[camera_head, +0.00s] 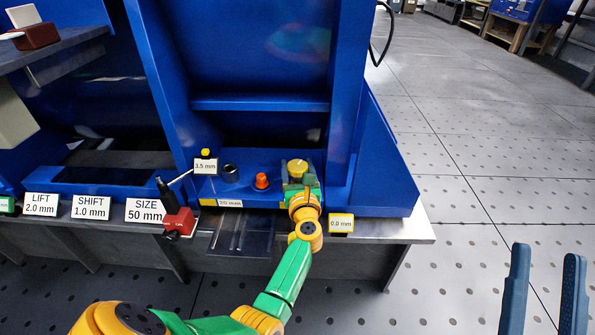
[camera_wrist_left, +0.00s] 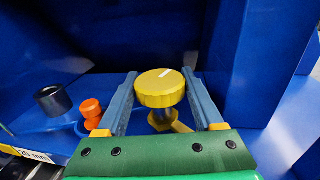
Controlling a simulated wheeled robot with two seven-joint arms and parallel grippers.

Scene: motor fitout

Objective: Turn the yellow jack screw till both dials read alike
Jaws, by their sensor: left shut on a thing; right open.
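The yellow jack screw (camera_head: 297,167) has a round head with a white mark on top and stands on the blue base. It also shows in the left wrist view (camera_wrist_left: 160,88). My left gripper (camera_head: 300,180) is shut on the jack screw, with one blue finger at each side of its head. In the head view, a readout of 3.5 mm (camera_head: 206,166) stands left of the screw. A yellow-edged readout of 0.8 mm (camera_head: 341,223) is at the bench's front edge. My right gripper (camera_head: 545,250) is open and empty over the floor at the lower right.
An orange knob (camera_head: 261,181) and a dark cylinder (camera_head: 230,173) stand left of the screw. A red-based black device (camera_head: 179,222) sits beside the SIZE 50 mm sign (camera_head: 145,211). LIFT 2.0 mm (camera_head: 41,204) and SHIFT 1.0 mm (camera_head: 91,207) signs stand left. A tall blue wall (camera_head: 345,100) rises behind.

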